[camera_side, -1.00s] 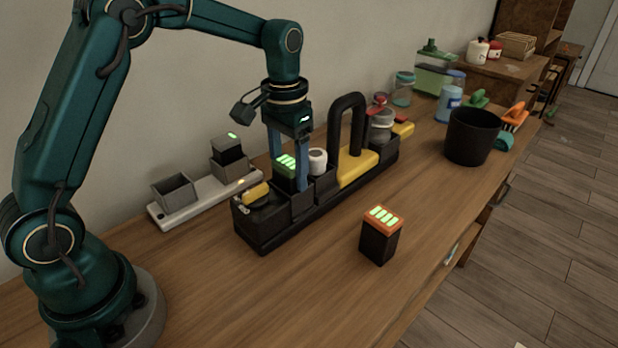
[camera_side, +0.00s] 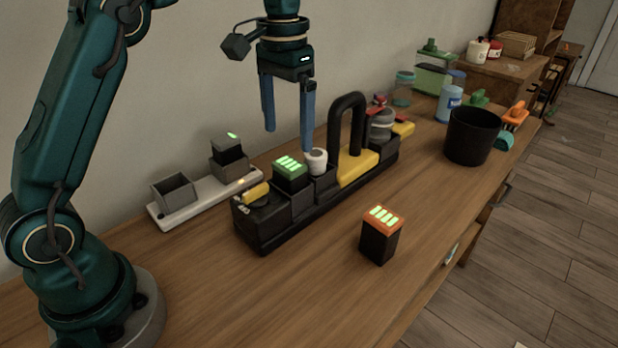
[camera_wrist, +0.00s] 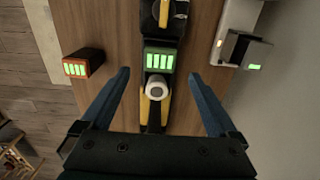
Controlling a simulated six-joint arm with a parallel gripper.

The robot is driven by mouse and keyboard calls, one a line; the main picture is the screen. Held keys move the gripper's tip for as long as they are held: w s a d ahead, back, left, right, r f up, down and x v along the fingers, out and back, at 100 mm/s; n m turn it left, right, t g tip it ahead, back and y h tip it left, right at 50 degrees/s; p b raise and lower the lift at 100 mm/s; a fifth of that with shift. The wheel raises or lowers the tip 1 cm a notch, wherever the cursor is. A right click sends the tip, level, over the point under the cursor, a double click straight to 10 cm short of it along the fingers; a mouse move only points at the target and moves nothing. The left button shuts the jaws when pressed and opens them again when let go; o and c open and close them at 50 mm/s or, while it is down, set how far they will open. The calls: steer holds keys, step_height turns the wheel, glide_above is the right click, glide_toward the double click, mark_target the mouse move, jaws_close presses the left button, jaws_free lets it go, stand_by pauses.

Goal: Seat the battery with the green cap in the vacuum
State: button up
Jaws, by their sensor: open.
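The battery with the green cap (camera_side: 290,166) sits upright in a slot of the black and yellow vacuum (camera_side: 268,235), with its green cap and lit bars showing on top. Its lower part is hidden by the slot walls. In the wrist view the green cap (camera_wrist: 159,60) shows just beyond the vacuum's round white knob (camera_wrist: 156,88). My gripper (camera_side: 288,140) is open and empty above the vacuum, apart from the battery. In the wrist view its two fingers (camera_wrist: 160,80) are spread wide on either side of the vacuum.
A battery with an orange cap (camera_side: 381,235) stands on the table in front of the vacuum. A white charger strip (camera_side: 200,206) with grey holders lies behind, one holding a dark battery (camera_side: 226,143). A black bin (camera_side: 472,136) stands to the right. The front left tabletop is clear.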

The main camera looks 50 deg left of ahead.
steer(key=s+d+r+t, duration=0.1)
steer(key=s+r+t, duration=0.1)
steer(key=s+r, duration=0.3)
steer(key=s+d+f+t, duration=0.2)
steer(key=s+f, duration=0.4)
steer(key=s, duration=0.6)
steer(key=shift+s+t, duration=0.35)
steer(key=shift+t, duration=0.45)
steer(key=shift+f, duration=0.1)
stand_by(0.6)
